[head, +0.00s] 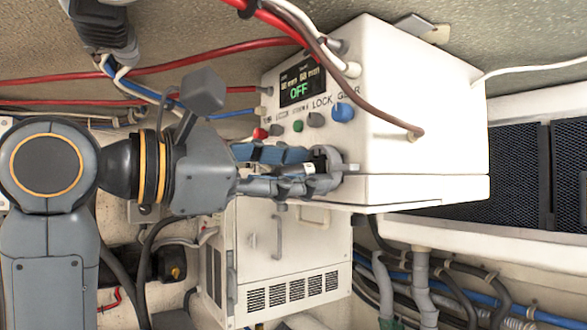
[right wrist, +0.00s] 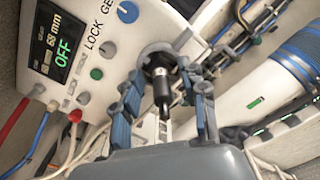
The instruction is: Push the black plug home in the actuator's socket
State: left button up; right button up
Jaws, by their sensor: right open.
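The actuator is a white box (head: 425,90) with a display reading OFF; its panel also shows in the right wrist view (right wrist: 105,20). Its socket, a grey ring (right wrist: 158,50), sits on the panel below the buttons. The black plug (right wrist: 161,92) stands at the socket's mouth, its end towards the wrist camera. How deep it sits cannot be told. My right gripper (head: 325,170) is at the socket, one finger on each side of the plug. In the right wrist view its fingers (right wrist: 165,88) are apart, with gaps beside the plug. My left gripper is not in view.
A blue knob (head: 343,112) and small buttons sit above the socket. Red and blue cables (head: 210,110) run in from the left. A brown cable (head: 385,115) crosses the actuator. A white vented cabinet (head: 290,260) stands below. Pipes and hoses (head: 425,275) run at lower right.

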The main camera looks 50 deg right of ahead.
jog(key=v, duration=1.2)
